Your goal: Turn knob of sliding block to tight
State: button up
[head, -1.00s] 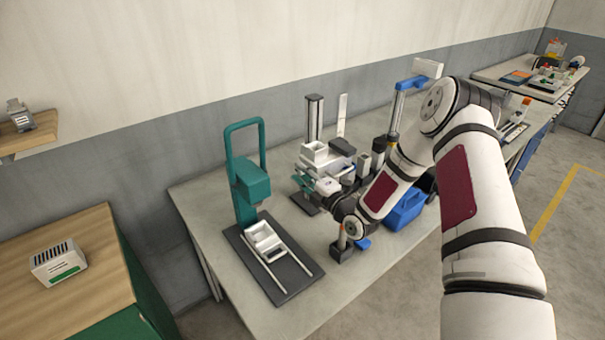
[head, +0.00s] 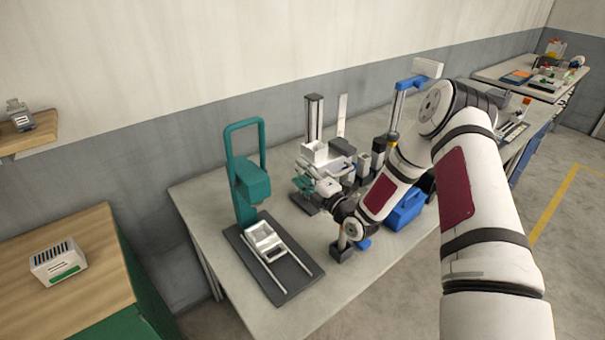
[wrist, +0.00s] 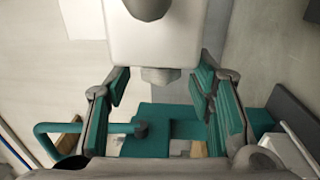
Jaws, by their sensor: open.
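The white block (wrist: 160,35) fills the upper middle of the wrist view, with a dark round part on top. A small grey knob (wrist: 160,75) sticks out of its near face. My gripper (wrist: 161,84) is open, with one teal-padded finger on each side of the knob and clear gaps between. In the head view my gripper (head: 304,185) is in front of the white stand assembly (head: 316,152) at the back of the bench. There the knob is too small or hidden to tell, and its setting cannot be read.
A teal press (head: 252,182) on a dark base with a white railed tray (head: 266,240) stands left of my gripper. A small dark block with an upright handle (head: 341,252) and a blue bin (head: 405,212) stand to the right.

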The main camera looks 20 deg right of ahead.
jog(key=v, duration=1.2)
jog(key=shift+w+a, duration=0.1)
jog(key=shift+w, duration=0.05)
